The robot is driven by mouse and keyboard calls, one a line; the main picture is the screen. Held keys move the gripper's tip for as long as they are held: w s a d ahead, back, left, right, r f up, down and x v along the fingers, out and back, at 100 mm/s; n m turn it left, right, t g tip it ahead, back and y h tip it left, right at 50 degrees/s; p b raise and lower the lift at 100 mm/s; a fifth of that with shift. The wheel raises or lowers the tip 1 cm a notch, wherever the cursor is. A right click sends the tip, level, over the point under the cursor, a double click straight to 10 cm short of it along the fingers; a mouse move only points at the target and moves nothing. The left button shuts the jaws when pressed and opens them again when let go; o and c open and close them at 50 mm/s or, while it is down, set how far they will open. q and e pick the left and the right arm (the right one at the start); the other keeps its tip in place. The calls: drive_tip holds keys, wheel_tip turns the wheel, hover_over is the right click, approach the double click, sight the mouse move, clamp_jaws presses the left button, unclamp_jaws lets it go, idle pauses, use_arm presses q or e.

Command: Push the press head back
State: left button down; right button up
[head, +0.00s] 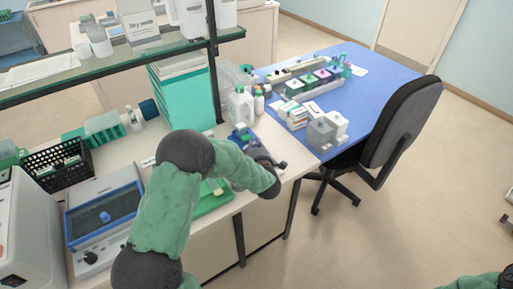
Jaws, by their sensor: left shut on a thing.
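A small blue device (240,138), which looks like the press, stands near the right end of the white bench. My left arm reaches over the bench from the bottom left. My left gripper (264,158) is at the device's near right side, shut on a part of it that seems to be the press head. The fingertips and the exact grip are small and partly hidden by my arm. My right gripper is out of view; only a bit of my right arm shows at the bottom right corner.
White bottles (240,105) stand just behind the device. A green tray (213,198) lies beside my left arm. A glass shelf (70,68) overhangs the bench. A blue table (365,92) with boxes and a black chair (400,125) are at right.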

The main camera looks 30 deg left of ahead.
use_arm(q)
drive_tip(key=c, duration=1.3)
unclamp_jaws()
drive_tip(key=shift+a, duration=0.2)
drive_tip(key=shift+o, duration=0.5)
drive_tip(key=shift+w+a, duration=0.1)
drive_tip(key=v, duration=1.2)
